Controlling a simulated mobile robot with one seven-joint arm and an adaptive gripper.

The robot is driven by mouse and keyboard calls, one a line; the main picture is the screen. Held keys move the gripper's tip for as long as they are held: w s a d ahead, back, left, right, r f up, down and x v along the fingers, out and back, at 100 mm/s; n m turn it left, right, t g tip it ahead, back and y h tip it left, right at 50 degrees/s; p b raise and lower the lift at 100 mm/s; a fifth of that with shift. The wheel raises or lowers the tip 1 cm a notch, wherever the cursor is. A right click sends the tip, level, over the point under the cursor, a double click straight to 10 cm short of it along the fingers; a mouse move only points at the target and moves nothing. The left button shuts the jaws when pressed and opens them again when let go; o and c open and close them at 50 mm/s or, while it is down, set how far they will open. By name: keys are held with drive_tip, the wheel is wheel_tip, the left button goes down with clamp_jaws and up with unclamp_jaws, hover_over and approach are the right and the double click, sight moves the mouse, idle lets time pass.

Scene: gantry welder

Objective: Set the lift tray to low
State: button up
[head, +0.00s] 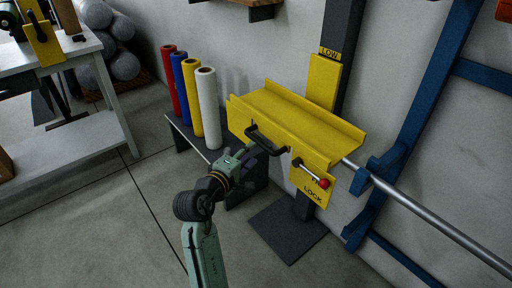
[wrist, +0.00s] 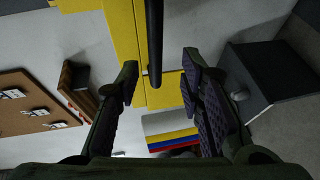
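The yellow lift tray (head: 290,112) sits on a dark upright post (head: 342,30), its yellow back plate just under a LOW label (head: 329,53). A black handle (head: 266,141) is on the tray's front; its bar also shows in the wrist view (wrist: 154,40). A LOCK plate (head: 308,183) below carries a metal lever with a red knob (head: 324,183). My gripper (head: 257,153) is at the handle's left end. In the wrist view my gripper (wrist: 158,76) is open, with the handle bar between its fingers and gaps visible on both sides.
A low bench (head: 180,132) with red, blue, yellow and white rolls (head: 209,110) stands left of the tray. A blue frame (head: 420,110) and a metal rail (head: 430,222) are at right. A grey worktable (head: 65,135) is at far left. The front floor is clear.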

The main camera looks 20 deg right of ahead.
drive_tip(key=shift+v, duration=2.4)
